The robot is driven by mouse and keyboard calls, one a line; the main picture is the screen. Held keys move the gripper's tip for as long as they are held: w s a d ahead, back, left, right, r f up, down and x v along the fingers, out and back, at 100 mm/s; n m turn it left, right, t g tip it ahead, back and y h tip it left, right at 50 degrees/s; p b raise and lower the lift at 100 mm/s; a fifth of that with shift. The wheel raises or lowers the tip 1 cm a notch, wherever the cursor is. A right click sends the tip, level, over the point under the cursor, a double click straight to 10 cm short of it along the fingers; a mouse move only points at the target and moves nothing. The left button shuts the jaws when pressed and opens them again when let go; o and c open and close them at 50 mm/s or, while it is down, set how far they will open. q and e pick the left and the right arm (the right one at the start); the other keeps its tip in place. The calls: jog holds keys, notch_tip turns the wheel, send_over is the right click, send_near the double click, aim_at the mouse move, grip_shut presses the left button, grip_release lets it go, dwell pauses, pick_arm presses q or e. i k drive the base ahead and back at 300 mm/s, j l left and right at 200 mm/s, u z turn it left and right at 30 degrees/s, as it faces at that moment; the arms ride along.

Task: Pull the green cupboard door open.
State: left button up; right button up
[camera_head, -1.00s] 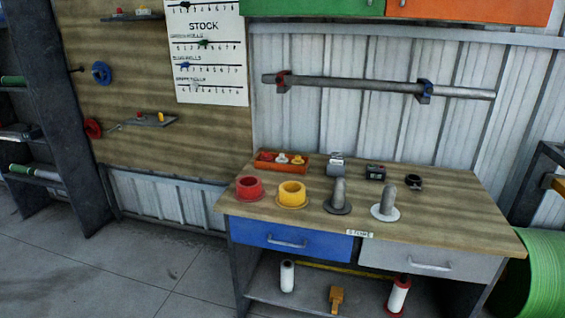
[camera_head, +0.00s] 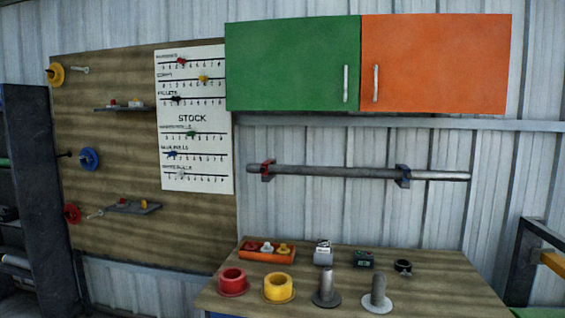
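The green cupboard door (camera_head: 290,65) is the left door of a wall cupboard at the top of the head view. It looks closed, flush beside the orange door. Its handle (camera_head: 345,84) is a light vertical bar near the door's right edge. Neither of my grippers shows in the view.
The orange cupboard door (camera_head: 440,62) has its own handle (camera_head: 376,83) close by. Below, a grey bar (camera_head: 340,172) hangs on the wall. The workbench (camera_head: 440,285) carries an orange tray (camera_head: 266,256), red and yellow rings and two grey posts. The stock chart (camera_head: 192,120) hangs left.

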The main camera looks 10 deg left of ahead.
aim_at(305, 64)
jog(key=i+l, duration=0.95)
jog(key=l+u, duration=0.05)
jog(key=l, duration=0.05)
